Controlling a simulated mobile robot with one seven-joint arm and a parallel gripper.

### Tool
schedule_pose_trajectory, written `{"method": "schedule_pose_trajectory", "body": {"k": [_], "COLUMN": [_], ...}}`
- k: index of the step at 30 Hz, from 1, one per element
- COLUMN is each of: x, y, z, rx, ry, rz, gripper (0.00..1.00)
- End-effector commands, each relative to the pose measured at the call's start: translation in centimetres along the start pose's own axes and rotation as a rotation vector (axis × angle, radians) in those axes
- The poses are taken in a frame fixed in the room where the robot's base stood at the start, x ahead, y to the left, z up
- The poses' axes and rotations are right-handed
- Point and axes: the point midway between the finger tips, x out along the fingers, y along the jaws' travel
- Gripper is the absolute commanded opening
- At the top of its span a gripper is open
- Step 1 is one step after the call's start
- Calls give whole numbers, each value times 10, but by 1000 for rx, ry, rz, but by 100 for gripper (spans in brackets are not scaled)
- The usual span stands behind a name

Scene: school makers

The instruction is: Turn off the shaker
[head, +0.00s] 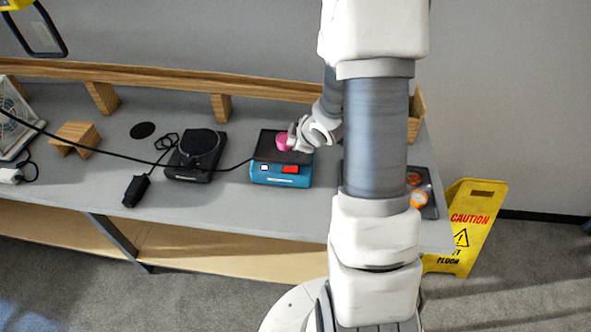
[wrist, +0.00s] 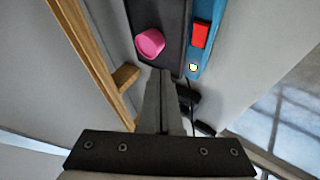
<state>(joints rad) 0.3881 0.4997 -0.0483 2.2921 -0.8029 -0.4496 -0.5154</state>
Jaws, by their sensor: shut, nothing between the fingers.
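The shaker (head: 267,177) is a blue box with a black top on the grey bench. A pink round piece (head: 284,142) sits on its black top. Its front has a red switch (head: 290,169) on the right and a small whitish square (head: 264,167) on the left. My gripper (head: 292,136) is over the shaker top, beside the pink piece. In the wrist view my shut, empty gripper (wrist: 165,72) points at the black top, just below the pink piece (wrist: 149,43). The red switch (wrist: 200,34) and a small lit spot (wrist: 193,67) are right of the fingertips.
A black device (head: 199,150) with a round plate stands left of the shaker, with a black adapter (head: 136,190) beside it. A black cable runs to the shaker. A wooden rail (head: 150,77) lines the bench's back. A yellow caution sign (head: 470,218) stands at right.

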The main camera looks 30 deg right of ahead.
Motion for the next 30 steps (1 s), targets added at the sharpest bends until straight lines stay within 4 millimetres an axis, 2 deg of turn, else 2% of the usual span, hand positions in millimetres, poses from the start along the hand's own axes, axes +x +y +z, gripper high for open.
{"method": "schedule_pose_trajectory", "body": {"k": [15, 30], "x": [50, 54], "y": [-37, -40], "z": [36, 40], "rx": [0, 0], "ry": [0, 0], "rz": [0, 0], "gripper": [0, 0]}}
